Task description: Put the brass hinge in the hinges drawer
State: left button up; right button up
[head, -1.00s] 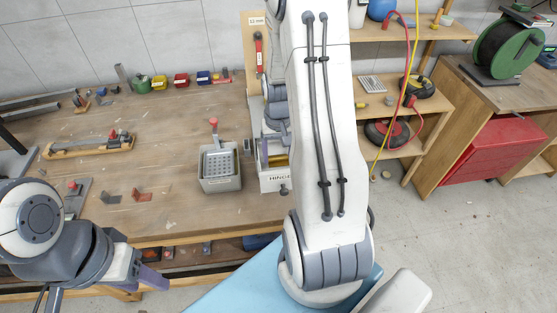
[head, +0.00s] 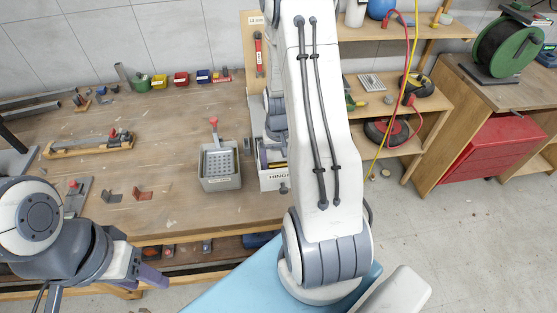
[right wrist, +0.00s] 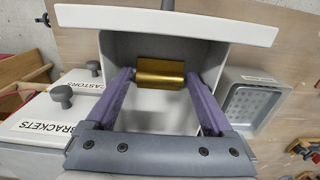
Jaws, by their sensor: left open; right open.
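The brass hinge (right wrist: 160,73) shows in the right wrist view inside the outline of a pulled-out drawer (right wrist: 120,45). I cannot tell if it rests on the drawer floor. My right gripper (right wrist: 160,78) is open, with its purple fingers reaching into the drawer on either side of the hinge. In the head view the drawer front (head: 275,181) reads "HING", the rest being hidden by my right arm. My right gripper (head: 265,160) is mostly hidden there. My left gripper (head: 150,275) is open and empty at the lower left, in front of the bench.
Drawers labelled BRACKETS (right wrist: 45,125) and CASTORS (right wrist: 80,85) sit beside the open one. A grey box with a perforated insert (head: 220,183) stands left of the drawer.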

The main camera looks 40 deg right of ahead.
aim_at(279, 165)
jog(key=shift+r, duration=0.45)
notch_tip(279, 165, up, 11)
jog(key=b, duration=0.2)
jog(key=s+a+r+n, duration=0.1)
jog(key=a+r+n, duration=0.15)
jog(key=a, duration=0.65)
jog(key=a+r+n, duration=0.1)
jog(key=a+n, duration=0.2)
jog(key=a, duration=0.5)
jog(key=s+a+r+n+y, duration=0.1)
jog(key=s+a+n, duration=0.7)
jog(key=s+a, duration=0.6)
jog(key=shift+s+r, duration=0.25)
jog(key=shift+s, duration=0.4)
